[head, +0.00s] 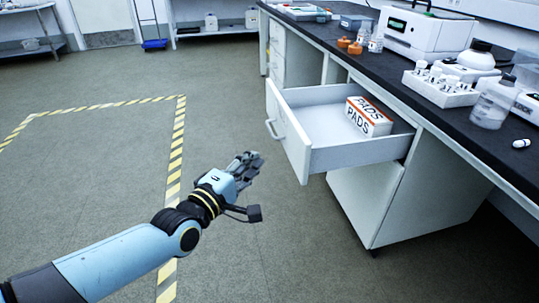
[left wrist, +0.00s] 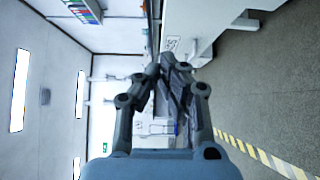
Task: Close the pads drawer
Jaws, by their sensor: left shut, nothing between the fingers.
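The pads drawer (head: 325,150) is pulled well out from under the black bench in the head view. Its white front with a bar handle (head: 285,122) faces left. A white and orange box marked PADS (head: 368,118) lies in its back right part. My left gripper (head: 256,158) is shut and empty, a little left of the drawer front and apart from it. My right gripper is in neither view.
The black bench top (head: 450,125) carries a white instrument (head: 425,35), a vial rack (head: 440,88) and a clear bottle (head: 494,103). A white cabinet (head: 365,200) stands below the drawer. The floor at left is clear, with yellow striped tape (head: 176,150).

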